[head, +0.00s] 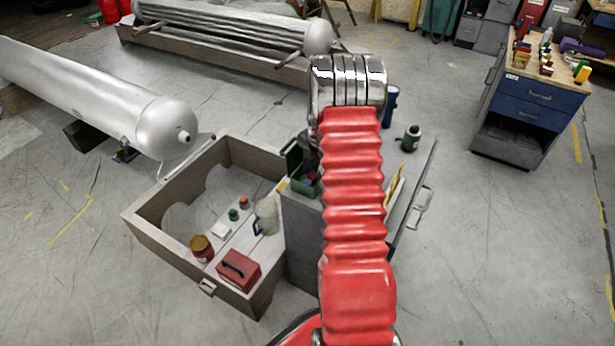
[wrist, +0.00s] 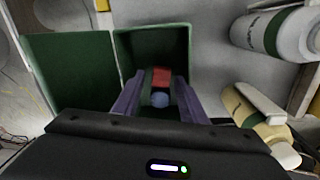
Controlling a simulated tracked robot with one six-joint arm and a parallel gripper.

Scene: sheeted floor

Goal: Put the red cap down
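In the wrist view, the two purple fingers of my gripper (wrist: 160,80) reach into a green box (wrist: 187,42). A red piece (wrist: 161,76) and a rounded blue piece (wrist: 160,100) show between the fingers. I cannot tell whether the fingers grip either piece or whether they lie in the box below. In the head view, the green box (head: 293,160) stands on a grey case, and my gripper is mostly hidden behind my red arm. A small orange-red cap (head: 244,203) stands on the plank in the wooden crate, beside a green cap (head: 233,214).
The wooden crate (head: 160,232) also holds a red box (head: 238,270), a brown jar (head: 202,248) and a pale mug (head: 267,215). A blue cylinder (head: 390,106) and a dark green mug (head: 410,138) stand on the grey case (head: 408,195). Open floor lies to the right.

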